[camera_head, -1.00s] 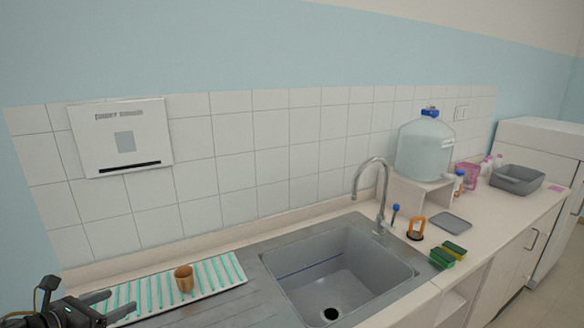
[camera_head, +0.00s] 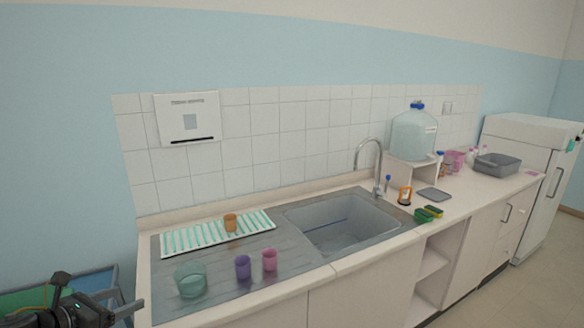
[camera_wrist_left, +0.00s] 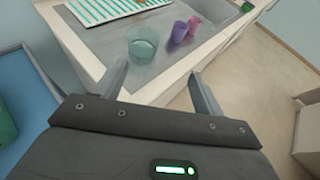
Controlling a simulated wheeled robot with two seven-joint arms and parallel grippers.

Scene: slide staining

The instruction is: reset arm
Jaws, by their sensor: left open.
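My left gripper (camera_head: 124,302) is at the lower left of the head view, left of the counter's front corner. In the left wrist view its two fingers (camera_wrist_left: 158,92) are spread apart with nothing between them, in front of the counter edge. A clear greenish glass beaker (camera_head: 190,280) stands on the steel drainboard beyond the fingers; it also shows in the left wrist view (camera_wrist_left: 143,45). A purple cup (camera_head: 243,268) and a pink cup (camera_head: 270,260) stand to its right. An orange-brown cup (camera_head: 230,222) is on the striped rack (camera_head: 190,238). My right gripper is not in view.
The sink (camera_head: 340,228) with its tap (camera_head: 378,165) is mid-counter. Sponges (camera_head: 428,213), a large water jug (camera_head: 413,135) and a grey basin (camera_head: 497,164) are to the right. A blue tray (camera_wrist_left: 12,85) lies left of my gripper. The floor (camera_wrist_left: 270,75) in front of the counter is clear.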

